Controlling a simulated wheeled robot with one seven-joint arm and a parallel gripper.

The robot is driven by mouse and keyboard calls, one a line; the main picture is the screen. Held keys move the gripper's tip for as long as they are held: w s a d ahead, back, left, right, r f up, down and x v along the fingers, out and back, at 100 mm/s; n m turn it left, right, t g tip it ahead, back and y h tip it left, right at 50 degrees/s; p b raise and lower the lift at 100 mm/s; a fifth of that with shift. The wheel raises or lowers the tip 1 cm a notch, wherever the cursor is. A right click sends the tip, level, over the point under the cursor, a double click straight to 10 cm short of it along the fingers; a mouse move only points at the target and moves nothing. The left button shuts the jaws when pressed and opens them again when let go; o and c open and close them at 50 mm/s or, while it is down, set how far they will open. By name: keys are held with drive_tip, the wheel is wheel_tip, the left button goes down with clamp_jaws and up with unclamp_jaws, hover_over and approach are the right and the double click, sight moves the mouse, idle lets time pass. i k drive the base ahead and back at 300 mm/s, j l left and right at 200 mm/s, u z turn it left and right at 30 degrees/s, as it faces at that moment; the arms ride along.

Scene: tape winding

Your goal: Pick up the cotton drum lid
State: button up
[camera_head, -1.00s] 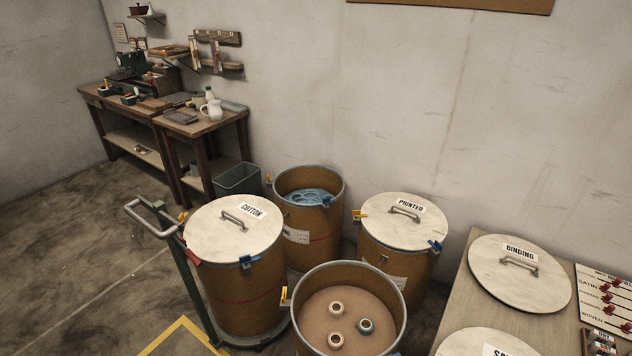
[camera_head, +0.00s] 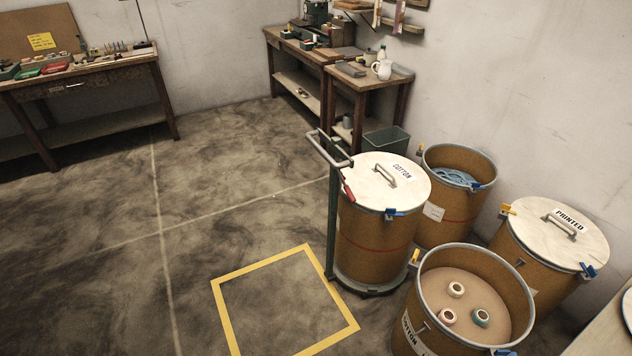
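The cotton drum lid (camera_head: 364,179) is a round pale disc with a metal bar handle (camera_head: 386,175) and a COTTON label (camera_head: 402,172). It sits on top of a brown drum (camera_head: 372,245) with a red band. A red clip (camera_head: 348,192) and a blue clip (camera_head: 390,214) show at the drum's rim. The drum stands on a dolly with a green post and grey handle (camera_head: 330,149) at its left. My gripper is not in view.
An open drum with several tape rolls (camera_head: 470,295) stands in front at the right. Behind are an open drum with blue tape (camera_head: 455,177) and a drum with the PRINTED lid (camera_head: 545,238). A yellow floor square (camera_head: 232,322) lies left of the dolly; the floor leftward is clear.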

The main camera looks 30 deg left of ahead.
sight(378, 180)
drive_tip(key=u, duration=0.8)
drive_tip(key=i+j+z, duration=0.1)
drive_tip(key=z, duration=0.25)
drive_tip(key=i+j+z, duration=0.1)
drive_tip(key=z, duration=0.25)
drive_tip(key=j+z, duration=0.2)
drive_tip(key=z, duration=0.15)
drive_tip(key=i+j+z, duration=0.25)
drive_tip(key=j, duration=0.5)
drive_tip(key=j+z, duration=0.25)
drive_tip(key=j, duration=0.5)
drive_tip(key=i+j+z, duration=0.1)
drive_tip(key=j+z, duration=0.15)
drive_tip(key=j, duration=2.95)
drive_tip(key=i+z, duration=0.05)
drive_tip(key=i, duration=0.05)
